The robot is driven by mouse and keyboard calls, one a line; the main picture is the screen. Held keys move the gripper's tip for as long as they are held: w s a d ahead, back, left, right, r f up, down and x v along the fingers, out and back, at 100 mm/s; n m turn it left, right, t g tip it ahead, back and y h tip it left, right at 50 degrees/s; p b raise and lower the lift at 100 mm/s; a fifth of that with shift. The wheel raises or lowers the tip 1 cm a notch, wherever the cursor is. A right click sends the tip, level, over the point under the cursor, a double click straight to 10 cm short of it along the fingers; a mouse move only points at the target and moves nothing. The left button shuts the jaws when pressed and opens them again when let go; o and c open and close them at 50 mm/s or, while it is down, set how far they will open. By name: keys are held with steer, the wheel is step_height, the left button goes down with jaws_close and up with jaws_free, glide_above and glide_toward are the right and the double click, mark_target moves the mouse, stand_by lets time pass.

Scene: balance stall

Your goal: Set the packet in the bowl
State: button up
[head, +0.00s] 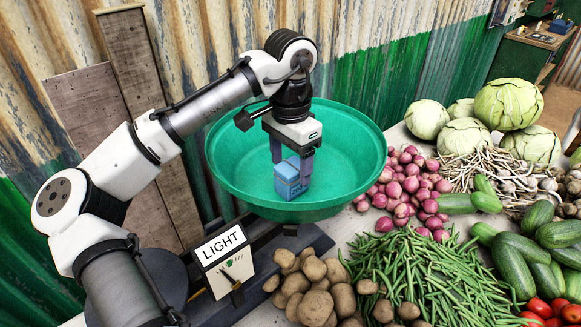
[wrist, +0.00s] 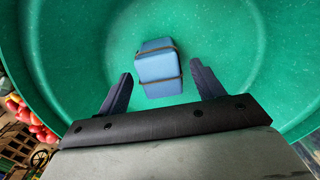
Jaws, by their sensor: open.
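The packet (head: 289,180) is a small blue block with darker bands around it. It is inside the green bowl (head: 228,165), near the bowl's middle. My gripper (head: 293,168) is over the bowl with its fingers down by the packet. In the wrist view the packet (wrist: 158,70) sits ahead of and between the two open fingers (wrist: 162,85), with green showing on both sides of it, so the fingers look apart from it. The green bowl (wrist: 75,60) fills most of that view. The packet's underside is hidden, and I cannot tell for sure that it rests on the bowl's floor.
The bowl sits on a scale with a sign reading LIGHT (head: 225,260) and a pointer. Potatoes (head: 315,290), green beans (head: 425,275), red onions (head: 410,185), cabbages (head: 508,104) and cucumbers (head: 510,265) crowd the table to the right. A corrugated wall (head: 355,60) stands behind.

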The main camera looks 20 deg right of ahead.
mark_target(290, 166)
step_height(290, 166, up, 11)
steer(key=shift+f+b, duration=0.2)
steer(key=shift+b, duration=0.15)
